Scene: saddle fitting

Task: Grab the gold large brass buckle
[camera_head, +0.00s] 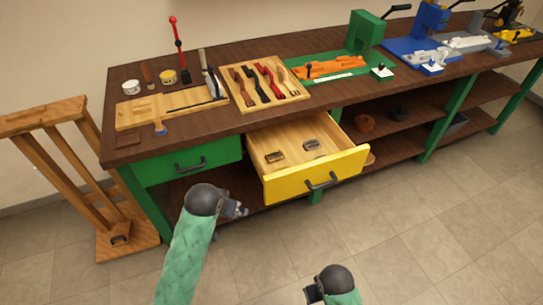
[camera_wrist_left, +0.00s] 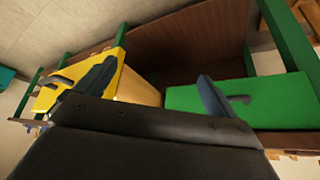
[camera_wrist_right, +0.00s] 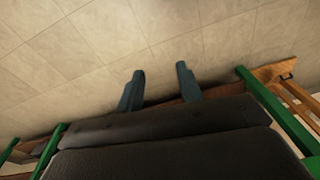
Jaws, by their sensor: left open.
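The yellow drawer (camera_head: 318,181) of the workbench is pulled open. Two small buckle-like pieces lie apart on its floor, a left one (camera_head: 274,156) and a right one (camera_head: 311,145). Both look dark grey-brown at this size, and I cannot tell which is the gold brass buckle. My left gripper (camera_head: 240,209) is in front of the bench, left of the drawer and outside it. Its fingers are apart and empty in the left wrist view (camera_wrist_left: 158,70). My right gripper (camera_head: 312,292) is low over the floor; its fingers are apart and empty in the right wrist view (camera_wrist_right: 160,69).
A closed green drawer (camera_head: 190,161) is left of the open one. The benchtop holds a tool tray (camera_head: 264,101), a wooden board (camera_head: 140,112), a green press (camera_head: 366,35) and a blue press (camera_head: 428,20). A wooden rack (camera_head: 70,140) stands left. The floor in front is clear.

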